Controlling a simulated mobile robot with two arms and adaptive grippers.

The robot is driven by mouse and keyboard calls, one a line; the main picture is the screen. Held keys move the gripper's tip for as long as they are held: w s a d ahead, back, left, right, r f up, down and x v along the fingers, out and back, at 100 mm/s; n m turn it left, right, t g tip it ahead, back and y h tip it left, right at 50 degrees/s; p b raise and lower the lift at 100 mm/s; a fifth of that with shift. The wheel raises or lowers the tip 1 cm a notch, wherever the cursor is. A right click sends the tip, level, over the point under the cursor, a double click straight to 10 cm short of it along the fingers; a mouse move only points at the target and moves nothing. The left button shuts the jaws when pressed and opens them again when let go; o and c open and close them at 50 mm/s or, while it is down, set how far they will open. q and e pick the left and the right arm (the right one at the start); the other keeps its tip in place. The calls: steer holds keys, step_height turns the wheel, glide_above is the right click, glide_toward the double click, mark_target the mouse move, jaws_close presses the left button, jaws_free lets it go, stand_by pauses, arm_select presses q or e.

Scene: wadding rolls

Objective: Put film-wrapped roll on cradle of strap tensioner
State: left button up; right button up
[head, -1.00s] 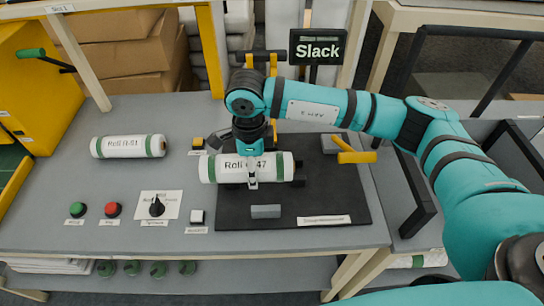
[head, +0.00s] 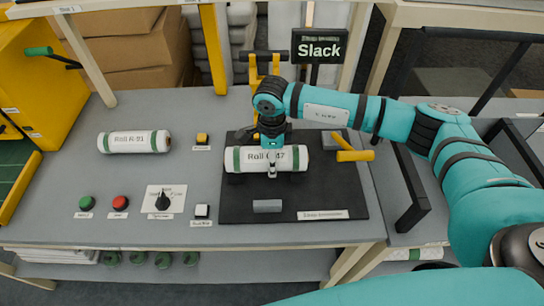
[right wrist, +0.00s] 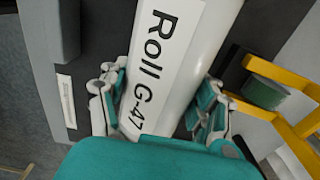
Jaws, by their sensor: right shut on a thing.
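The white roll labelled "Roll G-47" (head: 252,161), with green end bands, lies crosswise over the tensioner's black base plate (head: 335,190). My right gripper (head: 271,163) comes down over its middle and is shut on it. In the right wrist view my right gripper's fingers (right wrist: 158,98) are on both sides of the roll (right wrist: 180,40). The cradle is mostly hidden under the roll. I cannot tell whether the roll touches it or hangs just above. My left gripper is not in view.
Another green-banded roll (head: 134,142) lies on the table at left. A "Slack" sign (head: 319,46) stands behind the plate. A yellow handle (head: 355,156) is right of the roll. Green (head: 86,203) and red (head: 120,202) buttons and a dial (head: 163,201) sit at front left.

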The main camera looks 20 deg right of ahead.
steer(key=o, duration=1.3)
steer(key=shift+f, duration=0.1)
steer(key=shift+r, duration=0.45)
step_height(320, 180, up, 11)
steer(key=b, duration=0.2)
steer(key=shift+r+b, duration=0.2)
steer(key=shift+b, duration=0.2)
